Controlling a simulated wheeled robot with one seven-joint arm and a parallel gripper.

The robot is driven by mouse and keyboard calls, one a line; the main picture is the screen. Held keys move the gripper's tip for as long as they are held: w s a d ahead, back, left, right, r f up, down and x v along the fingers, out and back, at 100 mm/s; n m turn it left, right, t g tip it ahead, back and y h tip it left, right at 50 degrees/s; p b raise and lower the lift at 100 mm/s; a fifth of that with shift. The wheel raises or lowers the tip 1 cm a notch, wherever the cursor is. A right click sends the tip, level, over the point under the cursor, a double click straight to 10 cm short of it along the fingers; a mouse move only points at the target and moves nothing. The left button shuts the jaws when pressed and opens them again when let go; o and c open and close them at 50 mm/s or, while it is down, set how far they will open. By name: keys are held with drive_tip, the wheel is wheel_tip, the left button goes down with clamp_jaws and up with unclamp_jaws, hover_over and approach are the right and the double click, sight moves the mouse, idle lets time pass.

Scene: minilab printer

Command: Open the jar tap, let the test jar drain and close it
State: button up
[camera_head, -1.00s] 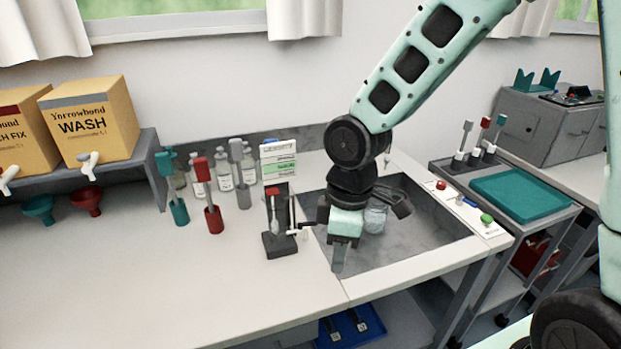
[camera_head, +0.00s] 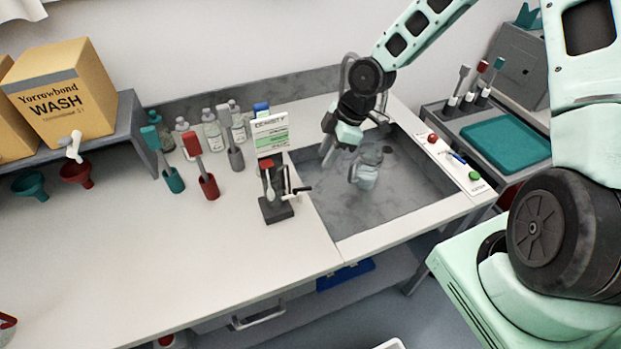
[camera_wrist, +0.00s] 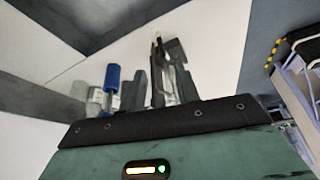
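The test jar appears to be part of the dark stand (camera_head: 277,207) at the sink's left edge, but its glass and liquid level are hard to make out. A red-topped float (camera_head: 268,178) shows at the stand. A small tap (camera_head: 298,190) with a white part and dark end sticks out rightward toward the sink; whether it is open I cannot tell. A clear glass jug (camera_head: 367,170) stands in the sink. My gripper (camera_head: 328,152) hangs over the sink's back left, apart from the tap and left of the jug. Its finger gap is unclear.
The grey sink (camera_head: 395,208) is mostly clear. A density card (camera_head: 271,135) stands behind the stand. Red (camera_head: 207,186) and teal (camera_head: 172,178) paddles and several bottles stand left. A control strip (camera_head: 456,163) lies right of the sink. The front counter is free.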

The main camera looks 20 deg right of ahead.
sight(307, 188)
drive_tip(key=p+x, duration=0.2)
drive_tip(key=x, duration=0.8)
drive_tip(key=shift+a+f, duration=0.15)
drive_tip(key=shift+f, duration=0.25)
clamp_jaws()
